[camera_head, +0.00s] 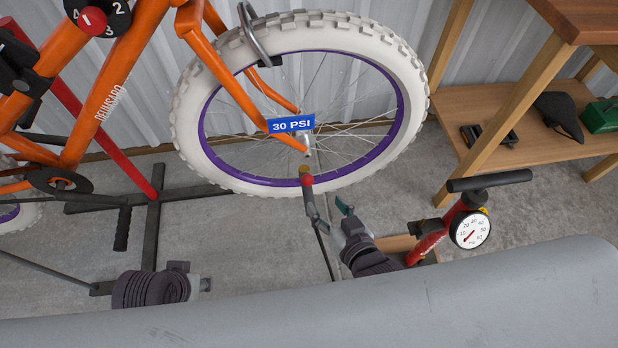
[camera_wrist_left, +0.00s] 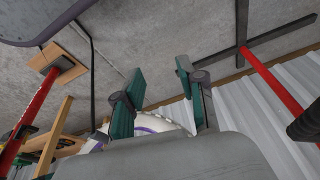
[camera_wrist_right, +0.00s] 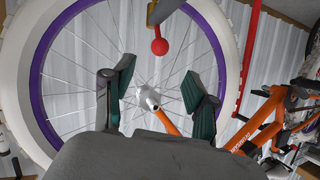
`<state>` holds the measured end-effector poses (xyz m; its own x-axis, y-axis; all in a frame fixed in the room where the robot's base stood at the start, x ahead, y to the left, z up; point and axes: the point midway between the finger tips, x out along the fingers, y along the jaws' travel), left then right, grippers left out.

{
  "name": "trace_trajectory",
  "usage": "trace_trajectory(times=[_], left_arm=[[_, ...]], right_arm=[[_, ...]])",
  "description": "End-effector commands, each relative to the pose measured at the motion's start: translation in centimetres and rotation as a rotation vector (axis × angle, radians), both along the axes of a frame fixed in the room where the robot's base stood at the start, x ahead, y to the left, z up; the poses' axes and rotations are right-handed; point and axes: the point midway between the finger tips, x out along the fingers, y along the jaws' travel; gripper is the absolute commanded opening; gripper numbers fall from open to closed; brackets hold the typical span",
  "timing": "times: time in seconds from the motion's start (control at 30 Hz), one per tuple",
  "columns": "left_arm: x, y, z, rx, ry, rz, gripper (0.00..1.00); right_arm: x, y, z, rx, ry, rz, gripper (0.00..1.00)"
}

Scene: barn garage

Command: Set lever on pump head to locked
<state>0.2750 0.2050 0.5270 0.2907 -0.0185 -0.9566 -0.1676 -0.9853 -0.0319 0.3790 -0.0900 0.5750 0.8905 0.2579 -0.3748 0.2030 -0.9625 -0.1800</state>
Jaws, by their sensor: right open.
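The pump head (camera_wrist_right: 152,14) is a small brassy piece at the wheel's lower rim; its lever ends in a red ball (camera_wrist_right: 159,46). The ball also shows in the head view (camera_head: 306,181), close to a fingertip of my right gripper (camera_head: 328,204). In the right wrist view my right gripper (camera_wrist_right: 158,82) is open, with the ball ahead of the gap between its fingers; nothing is between them. My left gripper (camera_wrist_left: 160,72) is open and empty, low at the left in the head view, its fingers hardly visible there. The lever's exact angle is hard to tell.
The white-tyred wheel (camera_head: 413,75) with a "30 PSI" tag (camera_head: 291,124) belongs to an orange bike on a stand (camera_head: 152,230). The red floor pump (camera_head: 430,240) with its gauge (camera_head: 470,230) stands right of my right arm. A wooden bench (camera_head: 510,110) is at the right.

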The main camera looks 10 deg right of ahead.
Motion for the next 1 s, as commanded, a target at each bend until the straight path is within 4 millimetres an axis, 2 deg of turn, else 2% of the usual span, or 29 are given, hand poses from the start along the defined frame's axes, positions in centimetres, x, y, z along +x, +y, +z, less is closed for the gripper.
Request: trace_trajectory(times=[0.17, 0.2, 0.43, 0.5, 0.7, 1.0], left_arm=[[-1.0, 0.2, 3.0, -0.001, -0.022, 0.002, 0.40], [-1.0, 0.2, 2.3, 0.000, -0.016, 0.001, 0.40], [-0.9, 0.2, 1.1, 0.000, -0.016, 0.002, 0.40], [-0.2, -0.1, 1.1, -0.008, -0.050, -0.001, 0.40], [0.8, -0.4, 1.1, -0.017, -0.098, -0.004, 0.40], [1.0, -0.4, 1.2, -0.018, -0.106, -0.006, 0.40]], right_arm=[[3.6, 1.0, -1.6, 0.001, -0.003, -0.001, 0.57], [4.4, 1.2, -2.0, 0.001, -0.003, -0.001, 0.57], [8.2, 2.4, -3.6, 0.000, -0.001, 0.000, 0.57], [9.0, 2.6, -4.0, 0.000, -0.001, 0.000, 0.57], [10.3, 3.0, -4.4, -0.001, 0.001, 0.001, 0.57], [10.4, 3.0, -4.4, -0.001, 0.001, 0.001, 0.55]])
